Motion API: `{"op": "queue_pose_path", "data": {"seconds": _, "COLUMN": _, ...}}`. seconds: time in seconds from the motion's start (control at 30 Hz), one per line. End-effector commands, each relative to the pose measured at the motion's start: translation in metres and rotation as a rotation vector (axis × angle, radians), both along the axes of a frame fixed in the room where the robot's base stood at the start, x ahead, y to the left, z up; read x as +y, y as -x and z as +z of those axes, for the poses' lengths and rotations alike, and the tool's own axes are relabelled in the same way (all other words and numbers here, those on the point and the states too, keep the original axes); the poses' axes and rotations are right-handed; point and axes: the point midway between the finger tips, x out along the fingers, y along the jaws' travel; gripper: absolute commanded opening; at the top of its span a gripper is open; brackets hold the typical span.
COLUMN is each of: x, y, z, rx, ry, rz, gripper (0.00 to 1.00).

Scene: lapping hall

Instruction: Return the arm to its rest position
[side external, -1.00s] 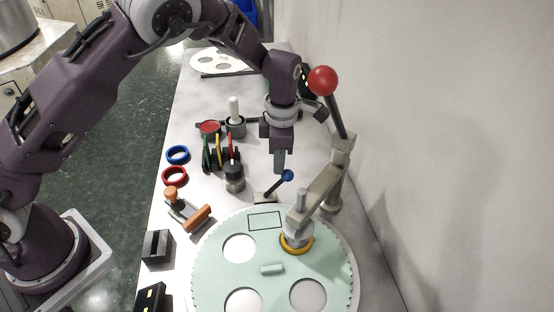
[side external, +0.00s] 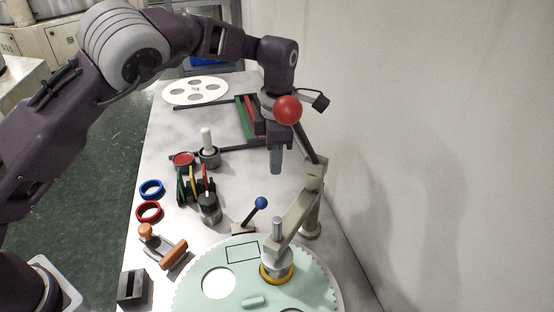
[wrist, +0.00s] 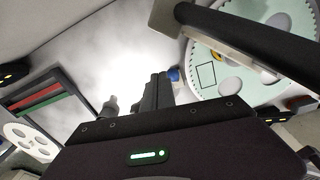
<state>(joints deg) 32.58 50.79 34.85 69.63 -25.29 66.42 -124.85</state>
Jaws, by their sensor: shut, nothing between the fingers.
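My gripper (side external: 276,158) hangs fingers-down over the bench, in the side external view just below and left of the red lever ball (side external: 287,110). Its two fingers are together with nothing between them. In the wrist view the closed fingers (wrist: 152,95) point toward the pale bench top, empty. My dark purple arm arches in from the left, with its elbow at the upper left.
A lever arm (side external: 296,215) with the red ball rises beside the gripper, over a pale green toothed disc (side external: 213,302). A blue-knobbed lever (side external: 261,203), small pots, a coloured rack (side external: 187,187) and rings (side external: 151,189) stand nearby. A wall is at right.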

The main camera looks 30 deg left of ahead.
Motion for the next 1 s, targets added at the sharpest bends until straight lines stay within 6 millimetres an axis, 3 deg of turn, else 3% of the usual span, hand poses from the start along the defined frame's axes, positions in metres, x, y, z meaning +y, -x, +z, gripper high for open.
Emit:
{"op": "queue_pose_path", "data": {"seconds": 0.5, "x": -0.002, "y": -0.003, "z": 0.004, "rx": 0.001, "ry": -0.001, "rz": -0.001, "gripper": 0.00}}
{"op": "queue_pose_path", "data": {"seconds": 0.57, "x": 0.002, "y": -0.001, "z": 0.011, "rx": -0.002, "ry": 0.009, "rz": -0.019, "gripper": 0.00}}
{"op": "queue_pose_path", "data": {"seconds": 0.67, "x": 0.022, "y": 0.012, "z": 0.051, "rx": -0.024, "ry": 0.061, "rz": -0.144, "gripper": 0.00}}
{"op": "queue_pose_path", "data": {"seconds": 0.77, "x": 0.051, "y": 0.050, "z": 0.108, "rx": -0.081, "ry": 0.122, "rz": -0.413, "gripper": 0.00}}
{"op": "queue_pose_path", "data": {"seconds": 0.83, "x": 0.070, "y": 0.087, "z": 0.142, "rx": -0.141, "ry": 0.132, "rz": -0.647, "gripper": 0.00}}
{"op": "queue_pose_path", "data": {"seconds": 0.9, "x": 0.085, "y": 0.131, "z": 0.169, "rx": -0.211, "ry": 0.106, "rz": -0.903, "gripper": 0.00}}
{"op": "queue_pose_path", "data": {"seconds": 1.0, "x": 0.100, "y": 0.201, "z": 0.189, "rx": -0.295, "ry": -0.012, "rz": -1.298, "gripper": 0.00}}
